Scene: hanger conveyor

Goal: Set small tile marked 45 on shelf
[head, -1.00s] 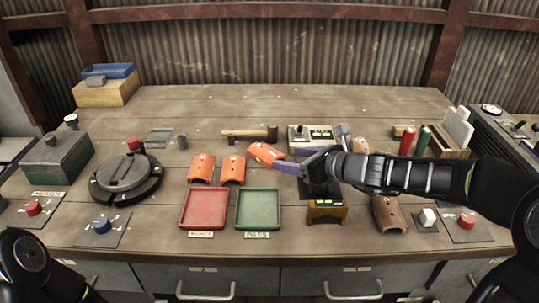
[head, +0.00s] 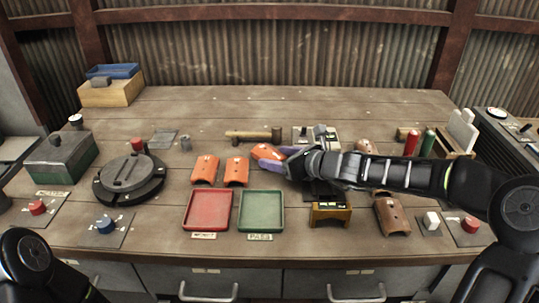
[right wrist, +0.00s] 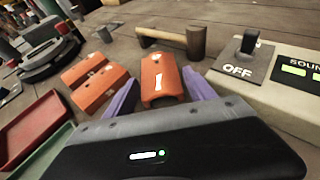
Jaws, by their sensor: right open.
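Three small orange curved tiles show in the head view. Two, the left tile (head: 205,169) and the middle tile (head: 236,171), lie side by side behind the trays. The third tile (head: 265,152) lies to their right, angled. It also shows in the right wrist view (right wrist: 161,78) with a white mark that I cannot read. My right gripper (right wrist: 160,86) is open, its purple fingers on either side of this third tile. Contact is not clear. In the head view the right gripper (head: 279,158) partly covers that tile. My left gripper is out of view. I cannot surely identify the shelf.
A red tray (head: 208,211) and a green tray (head: 261,212) stand in front of the tiles. A small wooden stand (head: 331,213) is below my right forearm. A hammer (head: 253,135) and an OFF switch panel (right wrist: 240,68) lie behind.

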